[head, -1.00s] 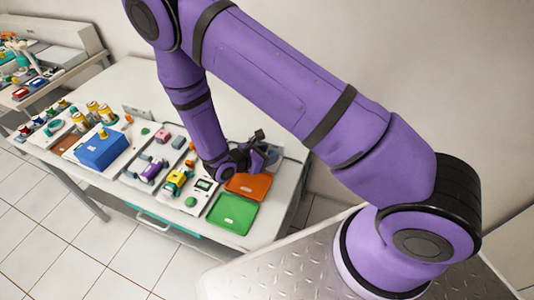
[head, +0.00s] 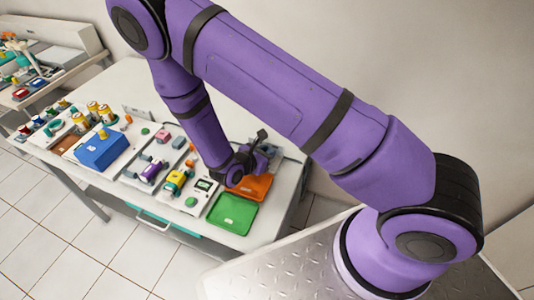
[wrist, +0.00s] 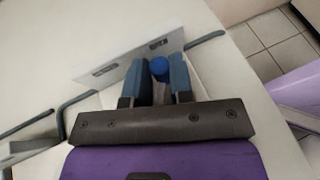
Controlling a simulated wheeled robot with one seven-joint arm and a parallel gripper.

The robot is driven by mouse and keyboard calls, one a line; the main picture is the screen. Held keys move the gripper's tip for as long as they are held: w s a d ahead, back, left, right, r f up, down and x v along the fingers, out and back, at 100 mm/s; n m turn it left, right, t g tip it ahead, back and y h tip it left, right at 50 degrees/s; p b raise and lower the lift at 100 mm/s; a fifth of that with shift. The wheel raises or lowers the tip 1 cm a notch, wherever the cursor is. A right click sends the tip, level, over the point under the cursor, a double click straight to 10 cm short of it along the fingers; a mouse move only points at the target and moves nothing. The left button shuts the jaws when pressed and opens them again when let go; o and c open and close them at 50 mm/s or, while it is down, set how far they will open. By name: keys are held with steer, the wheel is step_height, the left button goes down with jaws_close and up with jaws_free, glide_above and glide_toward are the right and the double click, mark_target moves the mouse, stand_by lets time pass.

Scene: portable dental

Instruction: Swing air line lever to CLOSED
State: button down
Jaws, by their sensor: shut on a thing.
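My gripper (wrist: 159,74) points down at the white bench, and in the wrist view its two blue-grey fingers stand on either side of a round blue knob (wrist: 158,66). The knob looks like the end of the air line lever; the rest of the lever is hidden between the fingers. A pale upright plate (wrist: 130,65) with small dark markings stands just beyond the fingertips. Its lettering is too small to read. In the head view my gripper (head: 262,158) is behind the orange tray, and the lever is hidden by my wrist.
An orange tray (head: 254,188) and a green tray (head: 231,213) lie at the bench's near right corner. A blue box (head: 101,149) and several small fittings stand to the left. Dark bent tubes (wrist: 75,103) run beside the plate. Bare bench top lies behind.

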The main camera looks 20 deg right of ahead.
steer(key=n+t+y, duration=0.2)
steer(key=n+t, duration=0.1)
steer(key=shift+w, duration=0.3)
steer(key=shift+w+a+n+t+y, duration=0.1)
steer(key=shift+w+n+t+y, duration=0.1)
steer(key=shift+n+t+y, duration=0.6)
steer(key=shift+w+a+n+t+y, duration=0.15)
steer(key=shift+n+t+y, duration=0.45)
steer(key=shift+n, duration=0.3)
steer(key=c, duration=1)
jaws_free()
